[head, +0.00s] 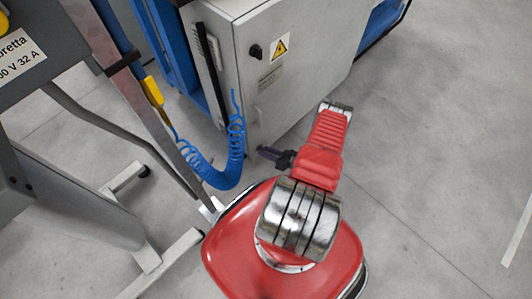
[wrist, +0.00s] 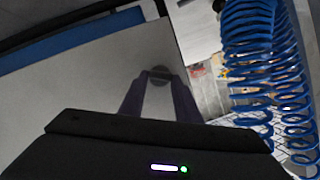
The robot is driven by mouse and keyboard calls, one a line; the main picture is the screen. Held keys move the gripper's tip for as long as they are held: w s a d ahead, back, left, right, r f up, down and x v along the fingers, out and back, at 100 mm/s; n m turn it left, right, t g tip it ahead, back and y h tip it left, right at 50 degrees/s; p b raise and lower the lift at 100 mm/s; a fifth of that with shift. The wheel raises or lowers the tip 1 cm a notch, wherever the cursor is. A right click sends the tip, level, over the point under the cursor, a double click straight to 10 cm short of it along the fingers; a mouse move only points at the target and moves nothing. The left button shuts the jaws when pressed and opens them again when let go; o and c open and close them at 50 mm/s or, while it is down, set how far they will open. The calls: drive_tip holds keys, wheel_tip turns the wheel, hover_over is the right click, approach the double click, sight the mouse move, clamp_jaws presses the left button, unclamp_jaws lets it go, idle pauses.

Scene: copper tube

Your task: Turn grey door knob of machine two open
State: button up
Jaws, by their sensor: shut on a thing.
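The grey door knob (wrist: 160,73) is a small round dark-grey shape at the tips of my gripper's fingers in the wrist view. My gripper (wrist: 158,82) is shut on it, with one dark finger on each side. In the head view my gripper (head: 262,151) reaches left to the low front of the light grey machine cabinet (head: 300,75). The knob cannot be made out in the head view. The cabinet door (wrist: 90,90) fills the left of the wrist view; whether it stands ajar cannot be told.
A coiled blue hose (head: 226,165) hangs just left of my gripper and shows close on the right of the wrist view (wrist: 250,50). A black switch (head: 255,51) and a yellow warning sign (head: 281,46) are on the cabinet. Grey floor is clear to the right.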

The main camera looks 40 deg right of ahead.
drive_tip(key=shift+d+f+m+t+y, duration=0.2)
drive_tip(key=shift+m+y, duration=0.35)
drive_tip(key=shift+m, duration=0.35)
drive_tip(key=shift+d+f+m+t+y, duration=0.1)
drive_tip(key=shift+d+m+y, duration=0.1)
drive_tip(key=shift+m+y, duration=0.55)
drive_tip(key=shift+m, duration=0.25)
drive_tip(key=o, duration=1)
drive_tip(key=shift+o, duration=0.2)
drive_tip(key=shift+s, duration=0.1)
drive_tip(key=v, duration=1.3)
drive_tip(key=shift+s, duration=0.35)
